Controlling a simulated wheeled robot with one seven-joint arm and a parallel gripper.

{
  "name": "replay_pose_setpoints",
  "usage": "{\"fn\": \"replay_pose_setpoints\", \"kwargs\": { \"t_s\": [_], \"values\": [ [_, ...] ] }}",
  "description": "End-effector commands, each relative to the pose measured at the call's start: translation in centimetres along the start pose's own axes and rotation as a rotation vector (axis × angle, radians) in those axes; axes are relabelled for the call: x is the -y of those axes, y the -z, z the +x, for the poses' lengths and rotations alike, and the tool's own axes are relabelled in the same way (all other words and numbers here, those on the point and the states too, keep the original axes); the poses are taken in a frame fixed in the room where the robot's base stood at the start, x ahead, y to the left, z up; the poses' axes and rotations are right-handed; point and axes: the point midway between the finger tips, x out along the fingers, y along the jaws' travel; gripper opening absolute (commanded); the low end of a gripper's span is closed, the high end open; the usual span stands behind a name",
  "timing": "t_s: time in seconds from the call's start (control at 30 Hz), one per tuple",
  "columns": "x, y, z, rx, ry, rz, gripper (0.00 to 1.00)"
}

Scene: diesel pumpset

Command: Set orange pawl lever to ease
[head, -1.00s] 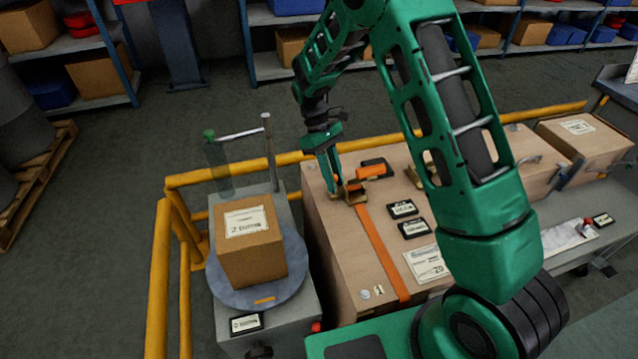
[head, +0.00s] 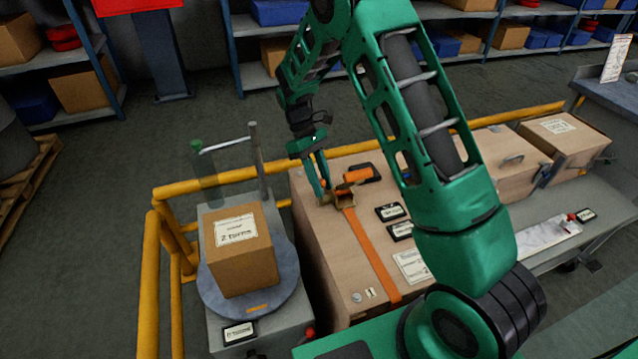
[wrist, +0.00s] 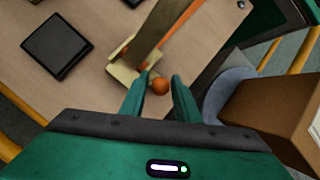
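A tan metal ratchet buckle (head: 344,199) sits on the orange strap (head: 371,255) that crosses the top of a large wooden crate. In the wrist view the tan buckle (wrist: 124,68) lies beyond the fingertips. A round orange knob (wrist: 160,86) shows between the two fingers. My gripper (wrist: 162,77) is open, with a gap on the knob's right side; contact on its left cannot be told. In the head view my gripper (head: 325,192) is low beside the buckle.
Black-framed labels (head: 389,212) lie on the crate top. A cardboard box (head: 240,250) stands on a round turntable (head: 287,284) left of the crate. A yellow rail (head: 217,180) runs behind and left. A second wooden crate (head: 503,148) stands at the right.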

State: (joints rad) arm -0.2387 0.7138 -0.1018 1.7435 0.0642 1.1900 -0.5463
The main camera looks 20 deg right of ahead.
Motion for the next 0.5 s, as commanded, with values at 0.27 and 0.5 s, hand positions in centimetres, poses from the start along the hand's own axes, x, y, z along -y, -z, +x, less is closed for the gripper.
{"fn": "replay_pose_setpoints", "kwargs": {
  "t_s": [0.27,0.5],
  "values": [
    [-0.1,0.1,-2.1,-0.001,-0.001,0.0,0.29],
    [-0.1,0.2,-6.6,-0.002,-0.001,0.0,0.29]
  ]
}}
